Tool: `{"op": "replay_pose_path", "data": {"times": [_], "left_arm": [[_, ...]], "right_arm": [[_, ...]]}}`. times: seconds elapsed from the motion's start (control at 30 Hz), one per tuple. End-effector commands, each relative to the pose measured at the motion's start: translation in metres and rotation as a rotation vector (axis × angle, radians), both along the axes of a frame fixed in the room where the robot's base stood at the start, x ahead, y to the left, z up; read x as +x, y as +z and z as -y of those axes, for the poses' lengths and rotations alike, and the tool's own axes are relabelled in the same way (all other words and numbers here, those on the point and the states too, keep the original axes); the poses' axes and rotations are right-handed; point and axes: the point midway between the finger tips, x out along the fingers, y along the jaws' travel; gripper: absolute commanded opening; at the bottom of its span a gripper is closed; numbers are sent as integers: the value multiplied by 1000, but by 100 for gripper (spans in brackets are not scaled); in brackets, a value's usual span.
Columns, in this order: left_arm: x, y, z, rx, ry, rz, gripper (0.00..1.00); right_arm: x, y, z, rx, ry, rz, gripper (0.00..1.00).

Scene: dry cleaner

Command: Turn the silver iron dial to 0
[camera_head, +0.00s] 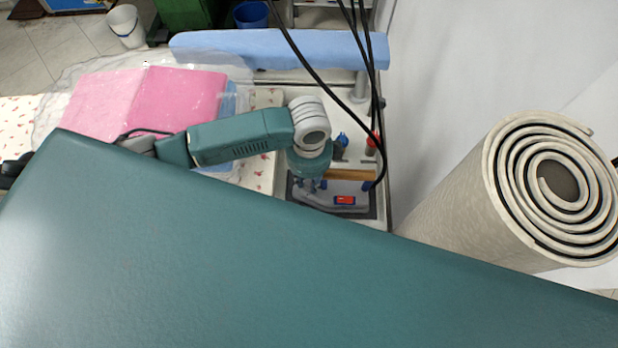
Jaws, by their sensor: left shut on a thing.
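The silver iron (340,197) rests on a dark plate on the table in the middle of the view. It has a brown handle (352,174) and a red and blue label on its side. My left gripper (309,186) points down at the left end of the iron, in front of the handle. It is shut on what appears to be the iron's dial. The dial itself is hidden by the gripper, so its setting cannot be read. My right gripper is not in view.
A blue padded board (278,49) lies behind. Folded pink cloths (150,98) in clear plastic lie left. Black cables (318,75) hang near the iron. Small blue-topped and red bottles (371,145) stand behind it. A rolled carpet (470,190) stands right. The lower view is blocked.

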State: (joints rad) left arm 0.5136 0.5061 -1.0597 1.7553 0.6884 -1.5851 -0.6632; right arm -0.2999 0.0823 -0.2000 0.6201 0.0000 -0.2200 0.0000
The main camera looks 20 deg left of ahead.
Motion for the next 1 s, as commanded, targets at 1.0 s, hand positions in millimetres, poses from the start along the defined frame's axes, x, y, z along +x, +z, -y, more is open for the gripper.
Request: {"op": "replay_pose_path", "data": {"times": [1.0], "left_arm": [[1, 100, 0, 0, -3, 5, 42]], "right_arm": [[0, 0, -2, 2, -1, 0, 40]]}}
